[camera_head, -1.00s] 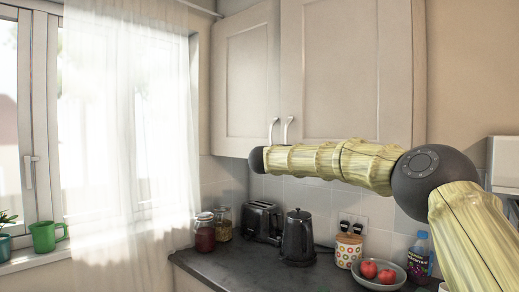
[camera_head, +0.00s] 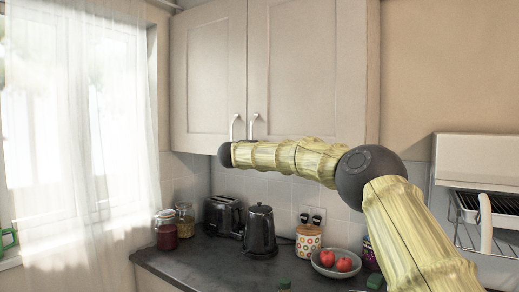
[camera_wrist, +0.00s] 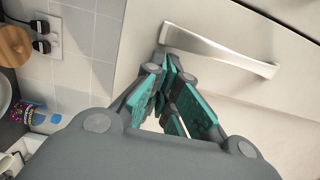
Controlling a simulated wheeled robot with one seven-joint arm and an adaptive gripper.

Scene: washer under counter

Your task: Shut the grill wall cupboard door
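A cream wall cupboard with two doors is in the head view: a left door (camera_head: 208,75) and a wider right door (camera_head: 310,70), each with a pale handle low at the middle. Both look flat in line; I cannot tell if either is slightly ajar. In the wrist view, a pale door (camera_wrist: 225,75) with a silver bow handle (camera_wrist: 220,50) is close in front. My gripper (camera_wrist: 168,66) has its teal-padded fingers drawn together, tips by one end of that handle. Contact is unclear. In the head view the gripper is hidden behind my arm.
A white grill unit (camera_head: 477,160) with a rack is at the right. On the dark counter (camera_head: 205,262) stand jars, a toaster (camera_head: 222,215), a kettle (camera_head: 260,232), a spotted canister (camera_head: 308,243) and a fruit bowl (camera_head: 336,272). A curtained window (camera_head: 60,110) is at the left.

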